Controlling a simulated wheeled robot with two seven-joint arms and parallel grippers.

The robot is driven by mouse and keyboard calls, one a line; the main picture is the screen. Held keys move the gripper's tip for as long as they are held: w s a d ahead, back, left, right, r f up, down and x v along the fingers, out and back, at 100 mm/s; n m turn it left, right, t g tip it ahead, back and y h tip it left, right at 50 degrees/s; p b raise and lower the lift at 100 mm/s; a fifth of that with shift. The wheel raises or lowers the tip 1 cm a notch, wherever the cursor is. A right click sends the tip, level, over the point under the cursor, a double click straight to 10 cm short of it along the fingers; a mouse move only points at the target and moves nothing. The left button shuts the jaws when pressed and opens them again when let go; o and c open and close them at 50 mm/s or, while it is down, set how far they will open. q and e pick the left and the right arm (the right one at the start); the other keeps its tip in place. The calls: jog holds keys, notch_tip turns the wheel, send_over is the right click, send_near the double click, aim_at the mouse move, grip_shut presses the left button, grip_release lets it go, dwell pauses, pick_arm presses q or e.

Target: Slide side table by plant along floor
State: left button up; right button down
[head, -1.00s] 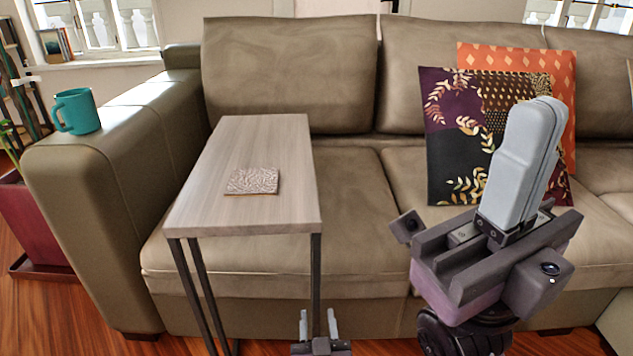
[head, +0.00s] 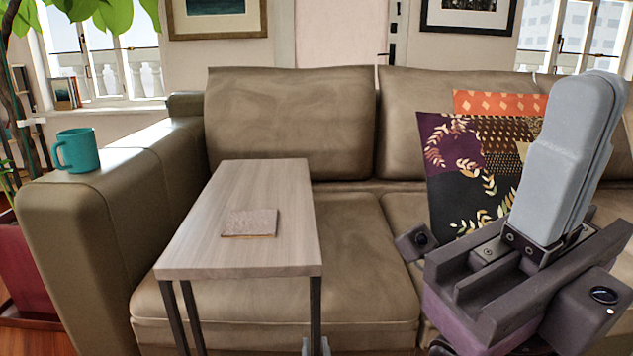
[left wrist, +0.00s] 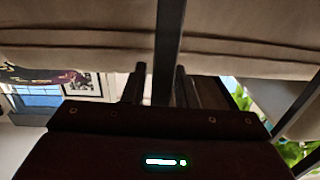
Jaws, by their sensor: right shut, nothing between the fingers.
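The side table (head: 240,190) has a pale wood top on dark metal legs and stands in front of the sofa, with a small patterned square (head: 249,222) on its top. The plant (head: 100,14) is at the far left, its leaves at the top and its red pot (head: 22,270) beyond the sofa arm. My left gripper (left wrist: 160,78) is open, its fingers on either side of a dark table leg (left wrist: 169,40), with gaps visible; only its tips show low in the head view. My right gripper (head: 603,82) is shut and empty, raised at the right.
The tan sofa (head: 290,125) fills the space behind the table. Its left arm (head: 100,210) stands between table and pot and carries a teal mug (head: 77,150). Patterned cushions (head: 465,165) lie on the sofa at right. Little wood floor (head: 50,335) shows at lower left.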

pick_arm(q)
grip_shut()
jog(key=s+d+p, duration=0.1)
jog(key=s+p, duration=0.3)
jog(key=s, duration=0.4)
jog(key=shift+s+d+f+p, duration=0.15)
jog(key=shift+s+d+p, duration=0.1)
jog(key=shift+p, duration=0.1)
jog(key=shift+a, duration=0.15)
